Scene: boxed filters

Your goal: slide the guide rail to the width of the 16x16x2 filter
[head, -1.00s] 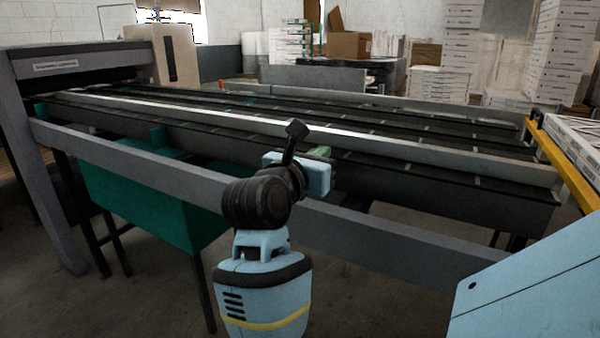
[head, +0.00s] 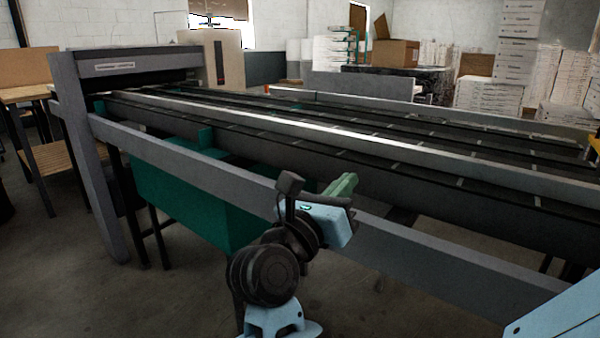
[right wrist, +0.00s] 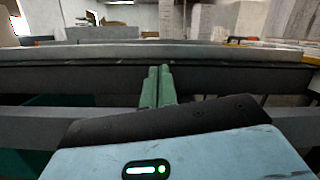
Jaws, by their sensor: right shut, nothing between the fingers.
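The long pale metal bar that looks like the guide rail (head: 330,135) runs lengthwise along the dark conveyor (head: 450,180). In the right wrist view, a pale bar (right wrist: 220,55) crosses beyond the fingertips. My right gripper (head: 346,184) is over the grey front beam (head: 420,250), on the near side of the rail and apart from it. Its green fingers (right wrist: 158,72) are together and empty, pointing toward the conveyor. My left gripper is out of view. I cannot pick out the 16x16x2 filter.
A machine housing (head: 110,66) stands at the conveyor's left end, with a green panel (head: 190,200) below. Stacks of white boxes (head: 490,95) and a brown carton (head: 397,53) stand behind. A wooden table (head: 30,92) is at the left. Floor is clear in front.

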